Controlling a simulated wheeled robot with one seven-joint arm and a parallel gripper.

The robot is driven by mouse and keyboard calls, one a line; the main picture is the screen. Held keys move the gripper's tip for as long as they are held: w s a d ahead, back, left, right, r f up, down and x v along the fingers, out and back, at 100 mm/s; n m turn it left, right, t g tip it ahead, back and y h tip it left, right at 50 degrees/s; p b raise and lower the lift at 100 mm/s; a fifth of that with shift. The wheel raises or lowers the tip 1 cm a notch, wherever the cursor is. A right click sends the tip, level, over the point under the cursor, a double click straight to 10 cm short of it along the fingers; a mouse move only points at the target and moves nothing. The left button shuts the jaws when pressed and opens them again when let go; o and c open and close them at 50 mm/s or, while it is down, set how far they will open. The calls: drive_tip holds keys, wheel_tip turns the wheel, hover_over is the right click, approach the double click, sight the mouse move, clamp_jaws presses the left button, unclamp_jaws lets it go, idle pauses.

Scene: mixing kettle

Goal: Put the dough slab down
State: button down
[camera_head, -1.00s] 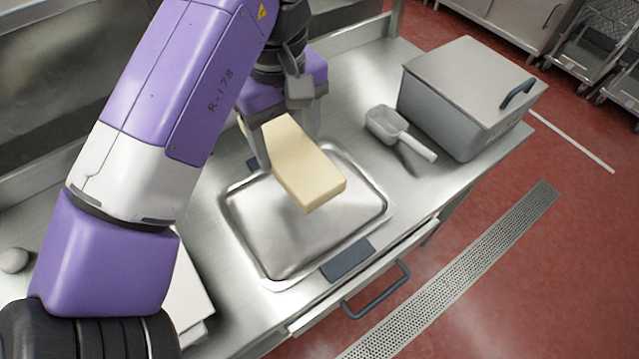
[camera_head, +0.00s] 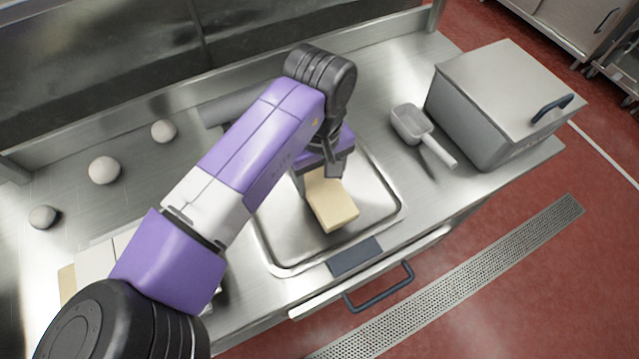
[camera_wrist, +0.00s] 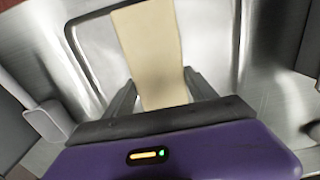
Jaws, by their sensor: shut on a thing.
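The dough slab (camera_head: 332,203) is a pale yellow block over the metal tray (camera_head: 285,253). My gripper (camera_head: 325,178) is shut on the slab's back end, with the slab's front end pointing toward the tray's front edge. In the wrist view the slab (camera_wrist: 150,55) extends away between the two fingers of my gripper (camera_wrist: 160,92). The slab is low over the tray floor. I cannot tell whether it touches the tray. The arm hides part of the tray's back left side.
A scoop (camera_head: 422,132) and a lidded metal bin (camera_head: 505,100) stand right of the tray. Dough balls (camera_head: 105,170) lie on the counter at the left. A dark pad (camera_head: 355,257) is at the tray's front, above a drawer handle (camera_head: 380,290).

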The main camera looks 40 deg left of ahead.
sight(319, 189)
drive_tip(key=shift+f+p, duration=0.3)
drive_tip(key=shift+f, duration=2)
drive_tip(key=shift+f, duration=0.15)
drive_tip(key=shift+c, duration=1.4)
unclamp_jaws()
wheel_tip(319, 189, up, 12)
drive_tip(key=shift+r+b, duration=0.15)
drive_tip(key=shift+b, duration=1)
